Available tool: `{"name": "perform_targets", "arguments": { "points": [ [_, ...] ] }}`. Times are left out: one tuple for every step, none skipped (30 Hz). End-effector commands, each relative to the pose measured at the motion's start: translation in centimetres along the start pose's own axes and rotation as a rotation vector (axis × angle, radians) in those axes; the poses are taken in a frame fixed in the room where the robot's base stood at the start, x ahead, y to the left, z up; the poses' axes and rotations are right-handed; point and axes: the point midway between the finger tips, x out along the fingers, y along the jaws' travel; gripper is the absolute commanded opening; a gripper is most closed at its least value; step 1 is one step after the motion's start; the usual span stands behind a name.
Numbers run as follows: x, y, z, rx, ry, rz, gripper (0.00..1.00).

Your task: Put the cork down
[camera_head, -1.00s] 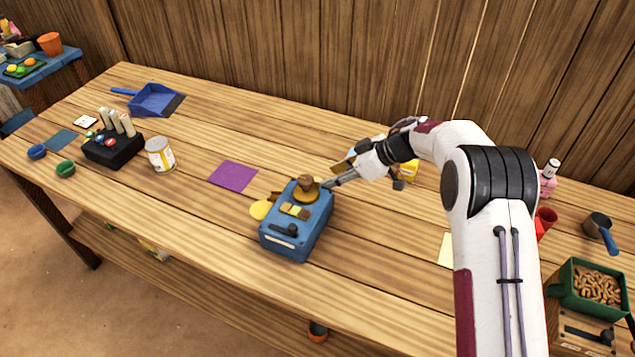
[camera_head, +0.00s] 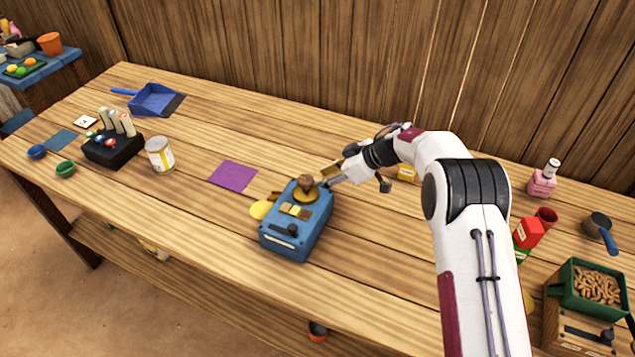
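A small brown lump that looks like the cork (camera_head: 305,182) sits on the round brass pan (camera_head: 306,195) on top of a blue balance (camera_head: 284,243). My gripper (camera_head: 328,177) is just right of the pan, with its fingertips pointing left toward the cork. The fingers are small and overlap in this view. I cannot tell how far apart they are, or whether a tip touches the cork or the pan.
A yellow disc (camera_head: 260,209) lies left of the balance. A purple square (camera_head: 232,175) lies farther left, with a can (camera_head: 160,155) beyond it.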

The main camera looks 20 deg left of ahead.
Motion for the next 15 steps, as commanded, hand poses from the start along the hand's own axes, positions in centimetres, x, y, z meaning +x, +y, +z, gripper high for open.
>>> {"name": "perform_targets", "arguments": {
  "points": [
    [0.6, -0.1, 0.0, 0.0, 0.0, -0.002, 0.36],
    [0.9, -0.1, 0.0, 0.0, -0.001, -0.002, 0.36],
    [1.1, -0.1, 0.0, 0.0, -0.001, -0.001, 0.36],
    [1.3, -0.1, 0.0, 0.0, 0.0, -0.001, 0.36],
    [1.4, 0.0, 0.0, 0.0, 0.0, 0.0, 0.36],
    [1.5, 0.0, 0.0, 0.0, 0.0, 0.0, 0.36],
    [1.6, 0.0, 0.0, 0.0, 0.0, 0.0, 0.36],
    [1.6, 0.0, 0.0, 0.0, 0.0, 0.0, 0.36],
    [1.6, 0.0, 0.0, 0.0, 0.0, 0.0, 0.36],
    [1.6, 0.0, 0.0, 0.001, 0.0, 0.0, 0.36],
    [1.6, 0.0, 0.0, 0.001, 0.0, 0.0, 0.36],
    [1.6, 0.0, 0.0, 0.001, 0.0, 0.0, 0.36],
    [1.6, 0.0, 0.0, 0.001, 0.0, 0.0, 0.36],
    [1.6, -0.1, 0.0, 0.001, 0.0, 0.0, 0.36],
    [1.6, -0.1, 0.0, 0.0, 0.0, 0.0, 0.36]
  ]
}}
